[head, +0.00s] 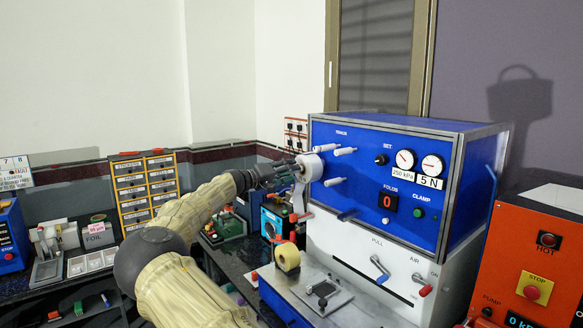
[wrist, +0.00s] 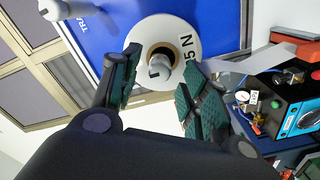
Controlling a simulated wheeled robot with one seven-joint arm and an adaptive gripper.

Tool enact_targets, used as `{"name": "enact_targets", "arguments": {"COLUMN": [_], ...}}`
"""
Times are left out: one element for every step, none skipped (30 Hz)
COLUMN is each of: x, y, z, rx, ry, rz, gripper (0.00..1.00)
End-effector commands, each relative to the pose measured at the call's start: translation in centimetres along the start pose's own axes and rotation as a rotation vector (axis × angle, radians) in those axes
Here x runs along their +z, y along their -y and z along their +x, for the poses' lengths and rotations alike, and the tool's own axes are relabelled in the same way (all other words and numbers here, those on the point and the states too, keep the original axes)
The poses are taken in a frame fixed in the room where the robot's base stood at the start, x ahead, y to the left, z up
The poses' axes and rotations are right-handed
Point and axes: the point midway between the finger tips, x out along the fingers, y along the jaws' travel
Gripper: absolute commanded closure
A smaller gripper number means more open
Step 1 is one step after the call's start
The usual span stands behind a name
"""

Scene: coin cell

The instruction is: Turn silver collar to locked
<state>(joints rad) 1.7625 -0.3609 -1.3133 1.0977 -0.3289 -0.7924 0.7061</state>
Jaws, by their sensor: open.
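The blue machine's white roll (wrist: 138,38) marked "5 N" faces the wrist camera, with a pale silver collar-like spindle end (wrist: 160,67) at its brown core. I cannot be sure this is the silver collar, and no locked mark is readable. My gripper (wrist: 161,62) is open, with one dark ridged finger on each side of the spindle end. Contact cannot be told. In the head view my gripper (head: 287,172) is at the left of the roll (head: 312,167), on the machine's front, and hides the spindle end.
White pegs (head: 344,151) stick out of the blue panel (head: 360,190) right of the roll. A pale strip (head: 298,198) hangs below it. A teal-framed device (head: 274,223) stands close behind the arm. An orange pump box (head: 530,260) is at far right.

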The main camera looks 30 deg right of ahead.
Motion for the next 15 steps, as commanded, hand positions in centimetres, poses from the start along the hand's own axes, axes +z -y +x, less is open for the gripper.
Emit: {"name": "enact_targets", "arguments": {"x": [-0.1, -0.1, 0.0, 0.0, 0.0, 0.0, 0.0, 0.0, 0.0, 0.0, 0.1, 0.1, 0.1, 0.1, 0.1], "y": [-0.2, -0.1, -0.1, -0.1, 0.0, 0.0, 0.0, 0.1, 0.1, 0.1, 0.1, 0.1, 0.1, 0.1, 0.1], "z": [0.5, 0.7, 1.0, 1.1, 1.3, 1.4, 1.4, 1.5, 1.5, 1.5, 1.5, 1.5, 1.5, 1.5, 1.5], "rx": [0.000, 0.000, 0.000, 0.000, 0.000, 0.000, 0.000, 0.000, 0.000, 0.000, 0.000, 0.000, 0.000, 0.000, 0.000], "ry": [0.000, 0.001, 0.001, 0.000, 0.000, 0.000, 0.000, -0.001, -0.001, -0.001, -0.001, -0.001, -0.001, 0.000, -0.001], "rz": [-0.001, -0.001, -0.001, -0.001, -0.001, -0.001, -0.001, -0.001, -0.001, -0.001, -0.001, -0.001, -0.001, -0.001, -0.001], "gripper": [0.55, 0.55, 0.55, 0.55, 0.55, 0.55, 0.55, 0.55, 0.55, 0.55, 0.55, 0.55, 0.55, 0.55, 0.55]}}
